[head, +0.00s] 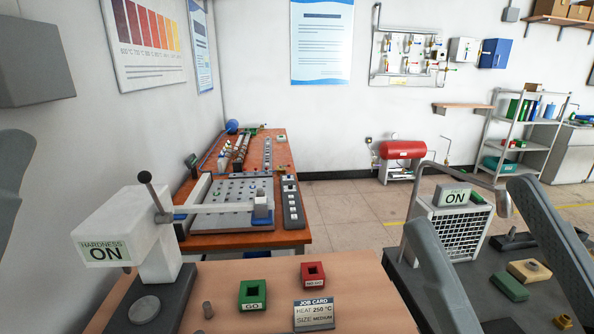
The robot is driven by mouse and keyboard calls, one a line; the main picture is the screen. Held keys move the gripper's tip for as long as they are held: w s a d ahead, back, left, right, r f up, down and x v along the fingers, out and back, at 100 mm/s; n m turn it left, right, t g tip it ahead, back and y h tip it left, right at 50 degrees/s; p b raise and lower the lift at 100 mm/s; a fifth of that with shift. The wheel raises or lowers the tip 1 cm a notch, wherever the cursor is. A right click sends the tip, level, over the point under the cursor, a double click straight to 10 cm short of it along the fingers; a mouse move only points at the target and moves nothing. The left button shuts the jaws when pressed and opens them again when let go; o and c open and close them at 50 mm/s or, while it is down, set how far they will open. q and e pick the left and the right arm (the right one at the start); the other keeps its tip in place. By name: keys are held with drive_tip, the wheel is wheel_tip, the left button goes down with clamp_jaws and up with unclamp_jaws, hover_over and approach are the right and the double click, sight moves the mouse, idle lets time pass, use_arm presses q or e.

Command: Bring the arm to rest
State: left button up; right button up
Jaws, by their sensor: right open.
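My right gripper (468,207) is large and close to the camera at the lower right of the head view. Its two grey fingers stand well apart, with nothing held between them. It is in front of the white grille-fronted unit with an ON label (455,197).
A white hardness tester (125,235), a green block (254,294), a red block (313,274) and a job card (314,314) are on the front bench (240,322). A dark surface at right holds a green block (508,285) and a tan block (529,271). Floor (345,215) is clear beyond.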

drive_tip(key=d+r+m+t+h, duration=0.3)
drive_tip(key=d+r+m+h, duration=0.25)
drive_tip(key=m+h, duration=0.35)
wheel_tip(320, 180, up, 37)
drive_tip(key=n+p, duration=0.1)
drive_tip(key=p, duration=3.7)
drive_tip(key=shift+w+a, duration=0.2)
drive_tip(key=shift+w, duration=0.15)
drive_tip(key=shift+r, duration=0.1)
